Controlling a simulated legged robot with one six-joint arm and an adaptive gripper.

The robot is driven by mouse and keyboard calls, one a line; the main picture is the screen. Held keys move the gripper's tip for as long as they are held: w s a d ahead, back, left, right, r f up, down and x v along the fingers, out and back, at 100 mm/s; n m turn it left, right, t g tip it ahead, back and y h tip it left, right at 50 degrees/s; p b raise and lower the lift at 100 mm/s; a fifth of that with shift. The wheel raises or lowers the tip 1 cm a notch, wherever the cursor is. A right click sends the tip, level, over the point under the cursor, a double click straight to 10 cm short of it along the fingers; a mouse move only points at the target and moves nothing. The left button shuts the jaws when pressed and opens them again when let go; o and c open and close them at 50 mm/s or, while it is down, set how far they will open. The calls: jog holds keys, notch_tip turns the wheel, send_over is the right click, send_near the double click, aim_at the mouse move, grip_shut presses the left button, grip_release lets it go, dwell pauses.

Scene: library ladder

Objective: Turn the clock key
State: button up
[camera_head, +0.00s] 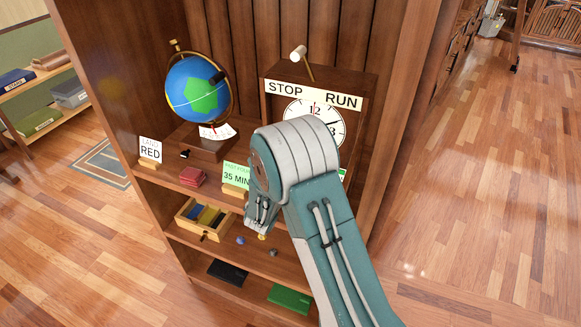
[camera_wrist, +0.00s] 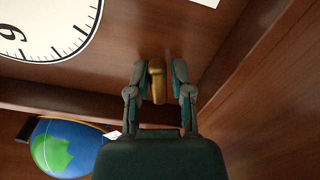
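The clock has a white face (camera_head: 330,128) in a wooden case, largely blocked by my arm in the head view. Part of the face shows in the wrist view (camera_wrist: 45,28). The brass key (camera_wrist: 157,84) stands out from the wooden case beside the face in the wrist view. My gripper (camera_wrist: 159,82) has one finger on each side of the key. The left finger is close against it, and a narrow gap seems to show on the right. I cannot tell if either finger touches it. My gripper is hidden behind my arm in the head view.
A lever with a pale knob (camera_head: 298,52) rises above the STOP/RUN sign (camera_head: 312,95). A globe (camera_head: 198,88) stands left of the clock and also shows in the wrist view (camera_wrist: 62,147). A small drawer box (camera_head: 205,218) sits below. The floor at right is clear.

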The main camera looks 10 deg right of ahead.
jog(key=shift+o, duration=0.8)
jog(key=shift+f, duration=0.15)
jog(key=v, duration=1.2)
jog(key=shift+a, duration=0.1)
